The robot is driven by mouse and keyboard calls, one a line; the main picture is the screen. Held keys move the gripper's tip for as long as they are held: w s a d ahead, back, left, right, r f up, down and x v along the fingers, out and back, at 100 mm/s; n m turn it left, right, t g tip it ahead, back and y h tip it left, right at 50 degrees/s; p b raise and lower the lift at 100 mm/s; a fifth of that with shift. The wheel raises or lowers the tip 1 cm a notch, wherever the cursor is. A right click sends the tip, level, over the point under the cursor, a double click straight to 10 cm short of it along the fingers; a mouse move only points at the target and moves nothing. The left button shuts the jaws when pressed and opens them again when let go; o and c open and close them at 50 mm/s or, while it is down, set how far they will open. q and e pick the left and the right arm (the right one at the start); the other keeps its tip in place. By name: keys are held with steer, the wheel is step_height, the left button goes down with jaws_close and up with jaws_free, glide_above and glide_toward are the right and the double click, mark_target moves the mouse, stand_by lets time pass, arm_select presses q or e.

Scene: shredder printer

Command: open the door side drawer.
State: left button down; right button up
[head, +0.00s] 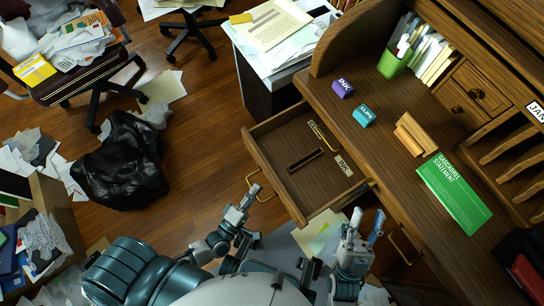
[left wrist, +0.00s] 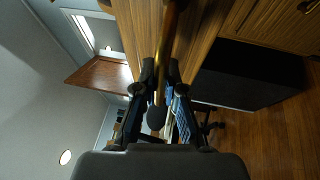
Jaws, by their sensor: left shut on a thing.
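A wooden desk drawer (head: 295,160) stands pulled out from the roll-top desk (head: 400,150), and its inside shows from above. Its brass handle (head: 256,183) is on the front panel. My left gripper (head: 250,192) is shut on this handle. In the left wrist view, the brass handle bar (left wrist: 168,50) runs between the closed fingers (left wrist: 160,85). My right gripper (head: 366,222) is apart from the drawer, near the desk's front edge, with its fingers spread and nothing seen between them. Another brass handle (head: 402,248) shows below the desk edge to its right.
Small purple (head: 342,88) and teal (head: 364,116) boxes, a green statement (head: 455,192) and a green pen cup (head: 394,64) are on the desk. A paper-covered table (head: 270,90) stands beyond the drawer. A black bag (head: 120,165) lies on the floor left.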

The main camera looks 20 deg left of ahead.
arm_select(q)
steer(key=shift+s+a+f, duration=0.15)
steer(key=shift+s+a, duration=0.3)
steer(key=shift+s, duration=0.25)
steer(key=shift+s+a+f, duration=0.1)
steer(key=shift+s+a, duration=0.35)
steer(key=shift+s, duration=0.2)
steer(key=c, duration=1.3)
jaws_free()
steer(key=shift+c, duration=0.2)
steer(key=shift+o, duration=0.6)
steer(key=shift+r, duration=0.1)
steer(key=v, duration=1.2)
steer(key=shift+w, duration=0.1)
